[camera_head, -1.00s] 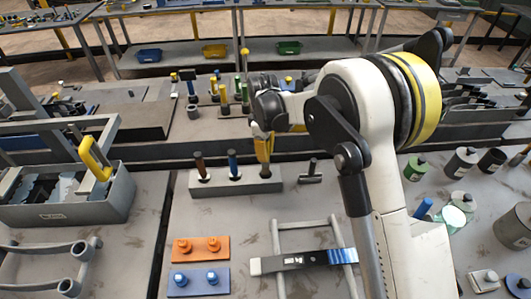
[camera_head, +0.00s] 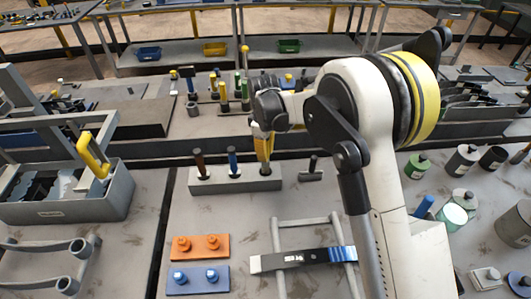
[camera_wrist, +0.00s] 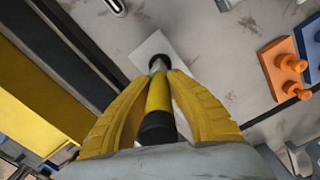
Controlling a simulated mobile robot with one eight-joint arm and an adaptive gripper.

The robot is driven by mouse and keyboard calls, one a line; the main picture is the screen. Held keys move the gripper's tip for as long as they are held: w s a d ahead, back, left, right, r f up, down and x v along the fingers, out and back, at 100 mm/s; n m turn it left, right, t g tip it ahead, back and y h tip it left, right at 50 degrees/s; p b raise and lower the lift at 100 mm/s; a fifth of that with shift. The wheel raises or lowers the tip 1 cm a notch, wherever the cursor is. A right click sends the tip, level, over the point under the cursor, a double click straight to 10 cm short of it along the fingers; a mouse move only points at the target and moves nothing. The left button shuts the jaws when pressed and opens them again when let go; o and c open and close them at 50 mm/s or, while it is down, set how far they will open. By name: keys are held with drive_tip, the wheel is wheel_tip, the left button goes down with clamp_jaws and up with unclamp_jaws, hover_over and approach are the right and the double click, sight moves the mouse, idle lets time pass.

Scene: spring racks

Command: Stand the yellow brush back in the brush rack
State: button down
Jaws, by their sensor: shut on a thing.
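The yellow brush (camera_wrist: 158,95) is upright between the yellow fingers of my gripper (camera_wrist: 166,80), which is shut on it. Its black end faces the wrist camera and its dark lower part meets the rack at the far end. In the head view my gripper (camera_head: 264,160) is over the right end of the brush rack (camera_head: 215,186), a long grey block. The brush's lower end is at the right-hand place of the rack; how deep it sits I cannot tell. The rack also shows in the wrist view (camera_wrist: 150,46).
A brown-handled brush (camera_head: 199,163) and a blue-handled brush (camera_head: 233,162) stand in the rack's other places. A dark-handled tool (camera_head: 312,168) stands just right of the rack. Orange (camera_head: 200,247) and blue (camera_head: 198,281) pegged plates lie in front.

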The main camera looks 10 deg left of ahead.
drive_tip(key=shift+f, duration=0.35)
drive_tip(key=shift+s+d+f+b, duration=0.1)
drive_tip(key=shift+s+f+b, duration=0.3)
drive_tip(key=shift+b, duration=0.4)
drive_tip(key=c, duration=0.8)
unclamp_jaws()
drive_tip(key=shift+f, duration=0.1)
drive_tip(key=shift+r+p, duration=0.35)
drive_tip(key=shift+r, duration=0.5)
drive_tip(key=shift+w+r+p, duration=0.55)
drive_tip(key=shift+r+p, duration=0.1)
drive_tip(key=shift+r, duration=0.1)
drive_tip(key=shift+s+r+p, duration=0.15)
drive_tip(key=shift+r+p, duration=0.7)
drive_tip(key=shift+r, duration=1.05)
